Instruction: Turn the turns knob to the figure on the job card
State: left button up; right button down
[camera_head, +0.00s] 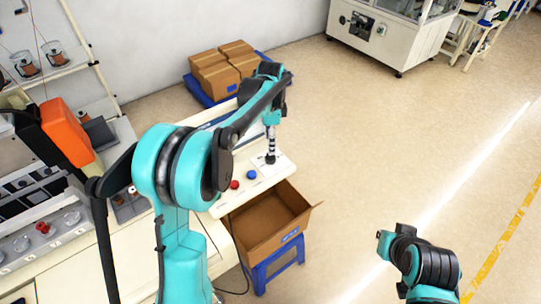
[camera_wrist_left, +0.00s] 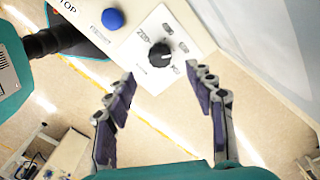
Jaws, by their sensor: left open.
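The knob (camera_wrist_left: 160,55) is round and black with a pale pointer mark, on a white plate (camera_wrist_left: 150,77) with printed marks too small to read surely. My left gripper (camera_wrist_left: 163,75) is open and empty in the left wrist view. Its two dark-padded fingers are spread, with the knob beyond and between the tips, apart from them as far as I can tell. In the head view the left gripper (camera_head: 271,143) hangs over the panel's right end and partly hides the knob. I cannot make out a job card.
A blue button (camera_head: 252,174) and a red button (camera_head: 235,184) sit beside the knob on the panel. An open cardboard box (camera_head: 308,207) on a blue stool (camera_head: 282,262) stands in front. Stacked cartons (camera_head: 221,72) lie behind.

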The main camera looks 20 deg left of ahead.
aim_at(270, 157)
pick_arm(q)
notch_tip(270, 157, down, 8)
jog(key=shift+r, duration=0.2)
jog(key=c, duration=1.2)
